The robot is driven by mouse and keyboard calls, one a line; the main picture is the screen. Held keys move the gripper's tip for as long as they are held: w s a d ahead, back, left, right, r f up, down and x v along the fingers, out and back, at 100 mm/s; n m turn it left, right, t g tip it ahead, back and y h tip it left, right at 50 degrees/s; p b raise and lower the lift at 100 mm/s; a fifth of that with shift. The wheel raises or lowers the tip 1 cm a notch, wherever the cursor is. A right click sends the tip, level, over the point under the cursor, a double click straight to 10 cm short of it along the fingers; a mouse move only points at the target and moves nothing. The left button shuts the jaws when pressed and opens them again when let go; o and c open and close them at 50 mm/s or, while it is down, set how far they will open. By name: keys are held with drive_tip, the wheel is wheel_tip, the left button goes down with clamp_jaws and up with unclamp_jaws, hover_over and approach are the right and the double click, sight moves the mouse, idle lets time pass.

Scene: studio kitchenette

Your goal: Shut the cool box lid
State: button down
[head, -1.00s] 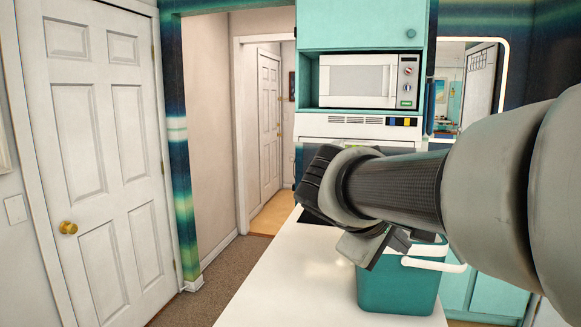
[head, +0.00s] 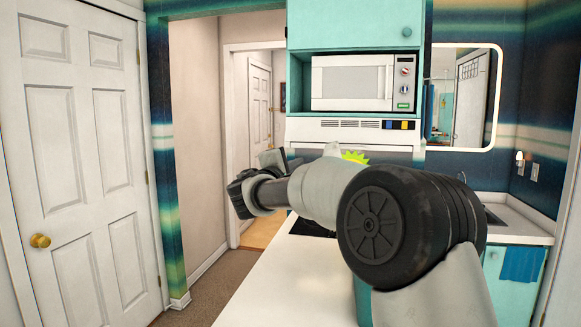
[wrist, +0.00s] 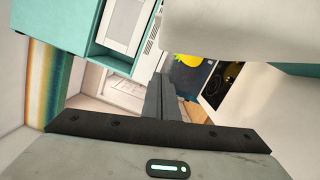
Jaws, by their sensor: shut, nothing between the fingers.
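The cool box (head: 362,300) is a teal box on the white counter. In the head view my arm hides nearly all of it, so its lid and handle cannot be made out there. In the wrist view a broad pale panel (wrist: 240,30) fills the upper right, close to the camera, with a teal strip (wrist: 295,69) under its edge; it may be the lid, but I cannot tell for sure. My gripper (head: 240,196) is shut and empty, stretched out left of and beyond the box. Its closed dark fingers also show in the wrist view (wrist: 163,98).
The white counter (head: 275,285) is clear left of the box, with a dark hob (head: 308,228) at its far end. A microwave (head: 365,82) sits in the teal cabinet beyond. A white door (head: 75,140) and open floor lie left.

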drive_tip(key=d, duration=0.1)
drive_tip(key=w+d, duration=0.1)
drive_tip(key=d, duration=0.1)
drive_tip(key=d+r, duration=0.1)
drive_tip(key=d, duration=0.1)
drive_tip(key=shift+w+r+p, duration=0.1)
drive_tip(key=shift+w+p, duration=0.2)
